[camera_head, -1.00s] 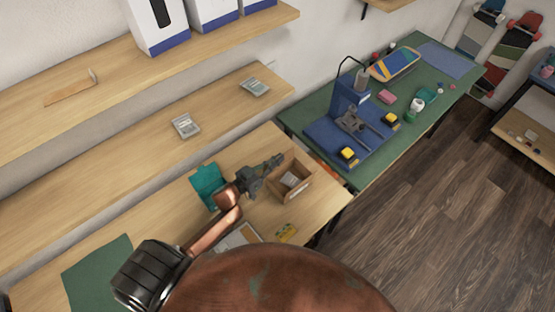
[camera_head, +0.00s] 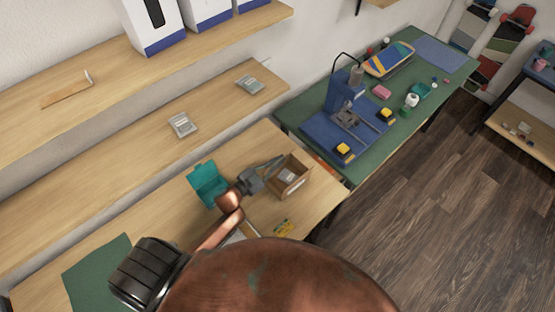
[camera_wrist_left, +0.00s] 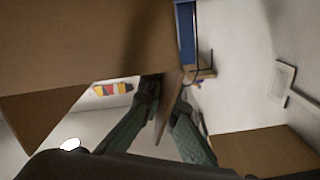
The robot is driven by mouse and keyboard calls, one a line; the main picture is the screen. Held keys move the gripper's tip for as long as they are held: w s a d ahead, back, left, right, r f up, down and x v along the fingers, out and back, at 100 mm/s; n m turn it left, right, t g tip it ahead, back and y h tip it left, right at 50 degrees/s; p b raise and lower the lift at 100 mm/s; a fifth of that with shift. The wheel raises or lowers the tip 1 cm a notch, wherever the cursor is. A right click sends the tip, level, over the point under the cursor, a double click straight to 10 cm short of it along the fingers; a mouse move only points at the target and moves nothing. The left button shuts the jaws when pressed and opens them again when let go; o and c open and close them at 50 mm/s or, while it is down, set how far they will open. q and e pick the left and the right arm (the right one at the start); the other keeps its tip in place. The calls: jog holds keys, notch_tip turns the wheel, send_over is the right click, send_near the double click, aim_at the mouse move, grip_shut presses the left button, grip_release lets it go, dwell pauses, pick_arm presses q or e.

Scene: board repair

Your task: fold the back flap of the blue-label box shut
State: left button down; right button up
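An open brown cardboard box (camera_head: 294,187) stands on the wooden bench, with something pale inside. I cannot make out a blue label on it. My left gripper (camera_head: 275,162) is at the box's back left side. In the left wrist view, cardboard (camera_wrist_left: 90,45) fills the upper left, and a thin cardboard flap (camera_wrist_left: 166,112) stands between the two fingers of my left gripper (camera_wrist_left: 166,98). The fingers are apart, and I cannot tell whether either touches the flap. My right gripper is not in view.
A teal open case (camera_head: 208,184) stands left of the box. A small yellow item (camera_head: 283,228) lies in front of the box. The green bench (camera_head: 420,75) with a blue fixture (camera_head: 345,100) is to the right. Shelves (camera_head: 110,150) run behind the bench.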

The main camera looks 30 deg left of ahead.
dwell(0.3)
pick_arm(q)
jog(key=c, duration=2.7)
grip_release()
jog(key=o, duration=0.5)
jog(key=v, duration=1.2)
jog(key=shift+d, duration=0.1)
